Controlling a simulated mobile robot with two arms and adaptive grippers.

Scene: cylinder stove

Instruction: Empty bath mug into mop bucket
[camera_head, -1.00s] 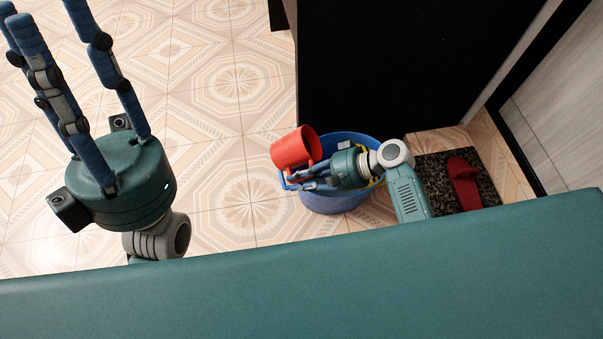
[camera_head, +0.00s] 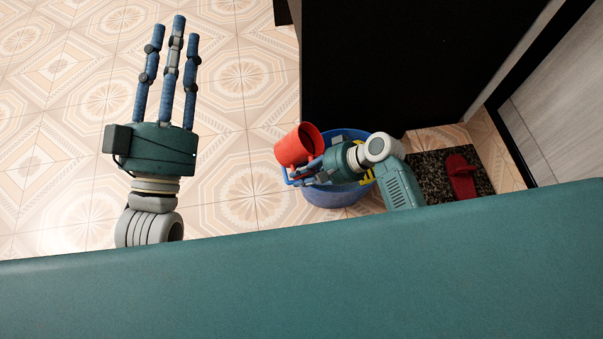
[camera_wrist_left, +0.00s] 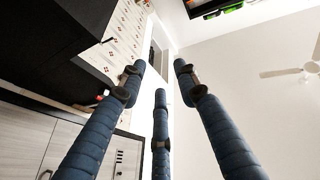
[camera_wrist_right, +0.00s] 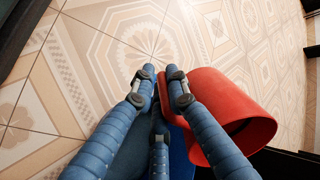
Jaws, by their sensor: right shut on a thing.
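The red bath mug (camera_head: 293,150) is tilted, its dark mouth showing at the upper right, over the left part of the blue mop bucket (camera_head: 335,196). My right gripper (camera_head: 300,174) is shut on the mug at its handle side; the fingers hide part of it. In the right wrist view the mug (camera_wrist_right: 222,88) lies right of the fingertips (camera_wrist_right: 163,84), with its opening toward the lower right. Whether anything is inside the mug I cannot tell. My left gripper (camera_head: 175,38) is open and empty, with three extended fingers, far left of the bucket.
A tall black block (camera_head: 400,70) stands behind the bucket. A speckled mat (camera_head: 430,175) with a red slipper (camera_head: 461,177) lies to its right. A yellow part (camera_head: 367,178) shows at the bucket's right side. The tiled floor (camera_head: 240,100) at left is clear.

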